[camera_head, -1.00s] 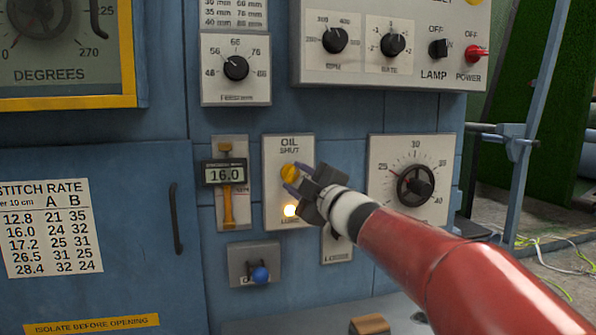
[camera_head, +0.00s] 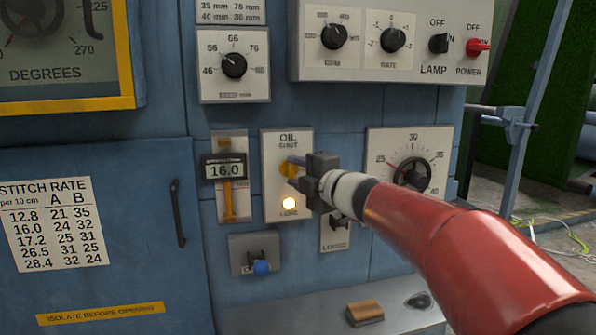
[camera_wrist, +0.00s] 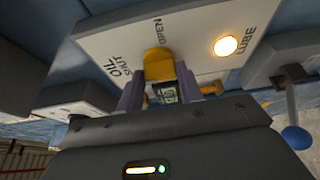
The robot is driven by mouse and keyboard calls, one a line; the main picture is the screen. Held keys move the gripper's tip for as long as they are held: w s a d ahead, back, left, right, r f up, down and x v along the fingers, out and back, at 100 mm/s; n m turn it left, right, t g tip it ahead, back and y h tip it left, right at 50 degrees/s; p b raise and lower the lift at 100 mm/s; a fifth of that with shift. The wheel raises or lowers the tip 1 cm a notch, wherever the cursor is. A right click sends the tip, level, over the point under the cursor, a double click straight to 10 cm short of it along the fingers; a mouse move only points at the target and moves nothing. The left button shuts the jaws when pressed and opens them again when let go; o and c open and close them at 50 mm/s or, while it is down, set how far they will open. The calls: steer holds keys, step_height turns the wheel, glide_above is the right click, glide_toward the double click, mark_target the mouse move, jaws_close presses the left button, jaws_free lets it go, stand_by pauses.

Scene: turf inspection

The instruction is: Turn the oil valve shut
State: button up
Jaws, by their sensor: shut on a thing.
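The oil valve is a yellow handle (camera_head: 287,169) on a pale plate (camera_head: 276,208) marked OIL and SHUT in the head view. In the wrist view the yellow handle (camera_wrist: 158,62) stands between my two purple-grey fingers, and the plate (camera_wrist: 110,45) shows the words SHUT and OPEN. My gripper (camera_head: 296,167) reaches in from the right and is shut on the handle. It also shows in the wrist view (camera_wrist: 160,85). The fingers hide part of the handle, so I cannot tell exactly which way it points.
A lit lamp (camera_head: 289,203) sits low on the oil plate. A gauge reading 16.0 (camera_head: 224,170) is to the left, and a blue-knobbed lever (camera_head: 260,267) lies below. A dial (camera_head: 411,172) is right, close above my arm. A brown block (camera_head: 365,312) rests on the ledge.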

steer(key=o, duration=1)
steer(key=v, duration=0.7)
steer(key=shift+s+d, duration=0.25)
steer(key=shift+s, duration=0.1)
